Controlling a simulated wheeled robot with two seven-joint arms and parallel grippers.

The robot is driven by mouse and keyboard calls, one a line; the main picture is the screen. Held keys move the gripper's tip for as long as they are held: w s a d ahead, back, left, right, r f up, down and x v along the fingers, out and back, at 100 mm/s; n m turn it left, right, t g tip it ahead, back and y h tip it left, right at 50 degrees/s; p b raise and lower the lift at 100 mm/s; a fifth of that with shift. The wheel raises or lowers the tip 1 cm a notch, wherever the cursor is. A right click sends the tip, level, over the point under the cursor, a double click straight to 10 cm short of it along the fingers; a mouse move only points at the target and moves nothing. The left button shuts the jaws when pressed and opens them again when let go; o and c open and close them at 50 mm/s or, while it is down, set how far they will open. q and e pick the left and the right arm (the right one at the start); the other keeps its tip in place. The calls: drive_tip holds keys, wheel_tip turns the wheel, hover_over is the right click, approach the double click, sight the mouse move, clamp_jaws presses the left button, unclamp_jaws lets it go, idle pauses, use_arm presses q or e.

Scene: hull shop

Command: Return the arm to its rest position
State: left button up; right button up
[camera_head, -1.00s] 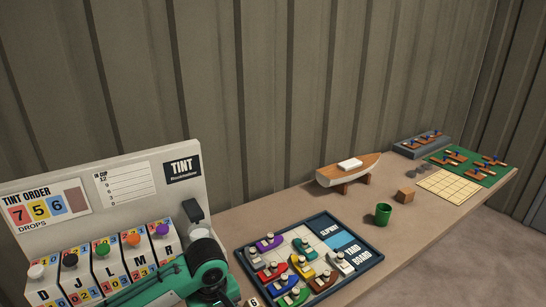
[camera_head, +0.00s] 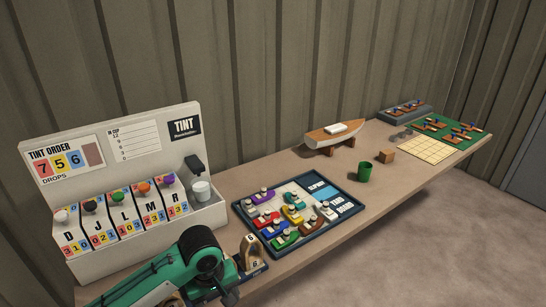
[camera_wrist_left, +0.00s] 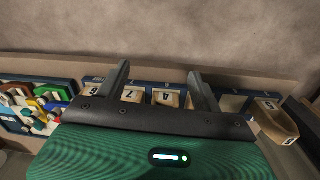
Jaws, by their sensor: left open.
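My left arm, green with dark joints, comes in at the bottom of the head view, low in front of the tint machine (camera_head: 120,165). Its gripper shows in the left wrist view (camera_wrist_left: 160,85) with two dark fingers spread apart and nothing between them. Beyond the fingers is a blue tray (camera_wrist_left: 231,92) with several numbered wooden blocks (camera_wrist_left: 133,94). Another wooden block (camera_wrist_left: 277,122) is at the right of that view. In the head view my arm hides part of the tray (camera_head: 255,271). My right gripper is not in view.
A white cup (camera_head: 201,191) stands under the tint machine's spout. The yard board (camera_head: 262,249) with several toy boats lies right of my arm. The table's front edge is close.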

use_arm(q)
drive_tip(key=s+d+f+m+t+h, duration=0.2)
drive_tip(key=s+d+f+m+h, duration=0.15)
drive_tip(key=s, duration=0.55)
drive_tip(key=s+a+f+m+t+y, duration=0.1)
drive_tip(key=s+a+f+m+y, duration=0.3)
drive_tip(key=s+a, duration=0.85)
wheel_tip(320, 180, down, 30)
drive_tip(key=r, duration=0.1)
drive_tip(key=s+a+f+g, duration=0.1)
drive_tip(key=s+a+f, duration=0.1)
drive_tip(key=s+f, duration=0.8)
drive_tip(key=s+a+f+g, duration=0.1)
drive_tip(key=s+a+f, duration=0.1)
drive_tip(key=s+f, duration=0.7)
wheel_tip(320, 180, down, 2)
drive_tip(key=shift+s+a+f, duration=0.25)
drive_tip(key=shift+s, duration=0.1)
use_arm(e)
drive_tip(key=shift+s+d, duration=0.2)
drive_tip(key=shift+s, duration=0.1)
